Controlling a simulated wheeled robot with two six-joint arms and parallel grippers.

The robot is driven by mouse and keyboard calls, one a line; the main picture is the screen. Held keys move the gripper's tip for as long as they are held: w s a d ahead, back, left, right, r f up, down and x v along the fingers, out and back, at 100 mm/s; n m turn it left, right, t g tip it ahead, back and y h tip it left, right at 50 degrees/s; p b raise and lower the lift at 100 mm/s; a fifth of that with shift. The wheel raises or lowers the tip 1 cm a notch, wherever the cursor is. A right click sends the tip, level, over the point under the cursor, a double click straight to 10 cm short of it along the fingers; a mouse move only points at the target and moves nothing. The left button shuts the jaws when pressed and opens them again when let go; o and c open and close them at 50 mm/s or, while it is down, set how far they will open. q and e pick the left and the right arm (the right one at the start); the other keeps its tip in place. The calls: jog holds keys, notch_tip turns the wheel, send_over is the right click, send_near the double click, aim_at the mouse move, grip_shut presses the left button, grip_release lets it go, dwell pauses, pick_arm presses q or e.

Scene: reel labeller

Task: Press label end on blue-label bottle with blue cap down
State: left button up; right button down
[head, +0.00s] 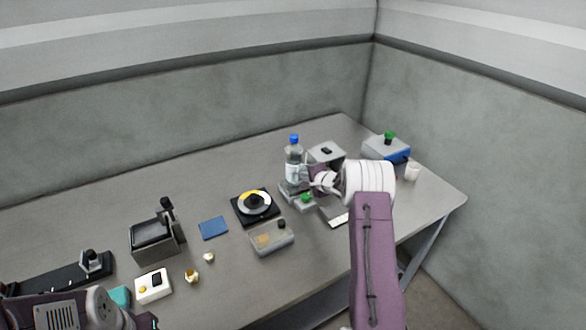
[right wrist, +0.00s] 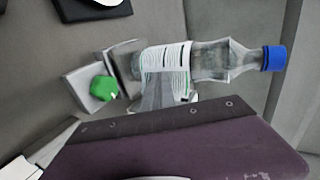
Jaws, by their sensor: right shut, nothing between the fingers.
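The clear bottle with the blue cap (head: 293,160) stands upright on a small grey stand. In the right wrist view the same bottle (right wrist: 205,60) lies sideways in the picture, with a white printed label (right wrist: 165,70) edged in green around its body. I see no clearly blue label. My right gripper (head: 308,178) is shut and empty, close beside the bottle at label height. Its purple body covers the lower part of the wrist view, so whether it touches the label cannot be told. My left arm shows at the bottom left; its gripper fingers are out of view.
A green knob (head: 305,198) sits at the stand's front. A black turntable with a yellow and white reel (head: 254,203) and a clear lidded box (head: 272,238) are to the left. A grey box (head: 326,152), a blue-grey box (head: 384,150) and a white cup (head: 412,171) stand right.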

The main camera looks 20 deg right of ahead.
pick_arm(q)
jog(key=shift+r+p, duration=2.35)
jog(key=shift+r, duration=0.05)
dwell(5.6)
